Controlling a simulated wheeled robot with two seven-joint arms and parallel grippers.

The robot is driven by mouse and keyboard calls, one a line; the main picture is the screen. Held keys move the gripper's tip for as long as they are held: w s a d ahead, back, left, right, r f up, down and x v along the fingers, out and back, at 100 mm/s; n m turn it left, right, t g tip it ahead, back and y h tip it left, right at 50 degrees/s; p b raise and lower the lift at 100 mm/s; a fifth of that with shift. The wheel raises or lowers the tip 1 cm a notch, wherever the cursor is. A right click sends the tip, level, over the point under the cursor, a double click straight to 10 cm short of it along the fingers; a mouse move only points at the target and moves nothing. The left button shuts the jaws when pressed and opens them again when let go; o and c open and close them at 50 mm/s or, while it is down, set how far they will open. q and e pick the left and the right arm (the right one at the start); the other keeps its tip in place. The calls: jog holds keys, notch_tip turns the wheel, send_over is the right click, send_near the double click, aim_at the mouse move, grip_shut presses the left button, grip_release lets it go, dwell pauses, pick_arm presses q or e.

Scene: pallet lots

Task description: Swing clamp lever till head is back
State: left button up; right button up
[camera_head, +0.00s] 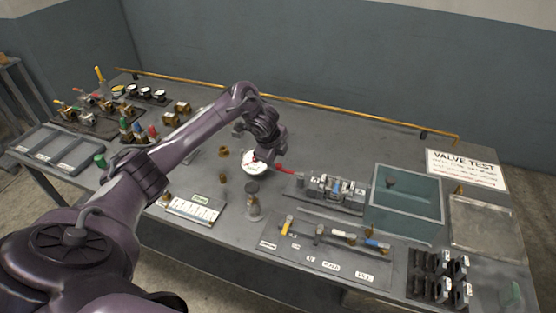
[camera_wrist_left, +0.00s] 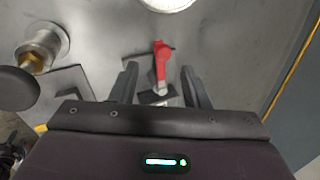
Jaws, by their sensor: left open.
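The clamp lever (camera_head: 285,169) has a red handle and lies low at the left end of a small fixture (camera_head: 338,190) at the middle of the bench. In the left wrist view the red lever (camera_wrist_left: 162,52) points away from the gripper, with its metal shank between the fingers. My left gripper (camera_wrist_left: 159,72) is open around it, with gaps to both fingers. In the head view my left gripper (camera_head: 266,158) is just left of the red handle, its fingers mostly hidden by the wrist. The clamp head cannot be made out clearly.
A white round gauge (camera_head: 254,163) lies close beside the gripper. A metal-topped fitting (camera_head: 252,197) stands in front. A glass-walled tank (camera_head: 405,205) is to the right, and a tool board (camera_head: 325,249) lies nearer the front edge. A brass rail (camera_head: 300,105) runs along the back.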

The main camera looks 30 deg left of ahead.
aim_at(278, 164)
pick_arm(q)
jog(key=shift+x, duration=0.85)
jog(key=shift+w+a+f, duration=0.15)
jog(key=shift+w+f, duration=0.15)
jog(key=shift+f, duration=0.25)
jog(key=shift+w+a+f, duration=0.15)
jog(key=shift+w+f, duration=0.1)
jog(key=shift+f, duration=0.4)
grip_shut()
pick_arm(e)
jog(key=shift+w+a+r, duration=0.1)
jog(key=shift+a+r, duration=0.05)
jog(key=shift+r, duration=0.05)
